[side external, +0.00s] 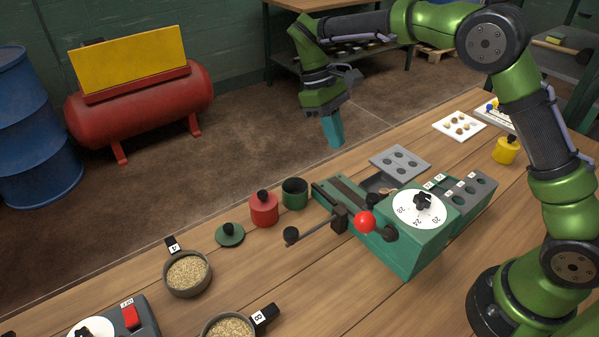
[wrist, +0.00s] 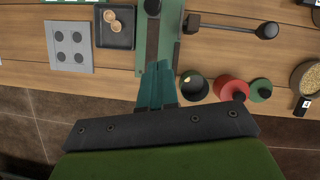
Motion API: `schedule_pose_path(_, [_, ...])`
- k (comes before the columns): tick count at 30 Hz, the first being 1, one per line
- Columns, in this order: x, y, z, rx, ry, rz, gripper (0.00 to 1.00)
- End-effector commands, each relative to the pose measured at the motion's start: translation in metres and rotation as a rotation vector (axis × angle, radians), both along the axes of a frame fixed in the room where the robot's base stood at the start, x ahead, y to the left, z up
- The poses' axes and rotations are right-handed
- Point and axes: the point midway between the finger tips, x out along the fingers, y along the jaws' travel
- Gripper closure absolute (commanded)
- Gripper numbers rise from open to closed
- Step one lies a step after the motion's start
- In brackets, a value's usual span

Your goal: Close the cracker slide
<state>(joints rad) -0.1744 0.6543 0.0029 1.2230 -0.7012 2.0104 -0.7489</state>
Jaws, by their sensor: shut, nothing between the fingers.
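The cracker is a green bench machine (side external: 415,247) with a white dial, a red ball knob (side external: 365,222) and a lever ending in a black knob (side external: 291,234). Its green rail with a dark slide channel (side external: 345,192) points toward the table's far edge; the rail (wrist: 141,40) also shows in the wrist view, with a black block (wrist: 152,7) at the top. I cannot tell how far the slide is open. My gripper (side external: 334,143) is shut and empty, raised beyond the rail's far end. In the wrist view its teal fingertips (wrist: 157,68) overlap the rail's near end; contact is unclear.
A black tray (wrist: 115,40) with two tan pieces and a grey plate with round hollows (side external: 400,162) lie beside the rail. On its other side stand a green cup (side external: 295,193), a red jar (side external: 263,210), a green lid (side external: 230,235) and grain pans (side external: 187,275).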

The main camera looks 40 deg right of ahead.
Motion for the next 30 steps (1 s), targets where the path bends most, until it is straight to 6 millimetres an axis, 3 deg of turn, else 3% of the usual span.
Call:
schedule_pose_path(3, [0.011, -0.003, 0.000, -0.001, 0.004, -0.002, 1.00])
schedule_pose_path(10, [0.004, -0.005, -0.016, -0.001, 0.009, 0.000, 1.00])
schedule_pose_path(22, [-0.026, -0.014, -0.095, -0.001, 0.009, -0.002, 1.00])
schedule_pose_path(30, [-0.056, -0.022, -0.092, 0.000, 0.003, -0.003, 1.00])
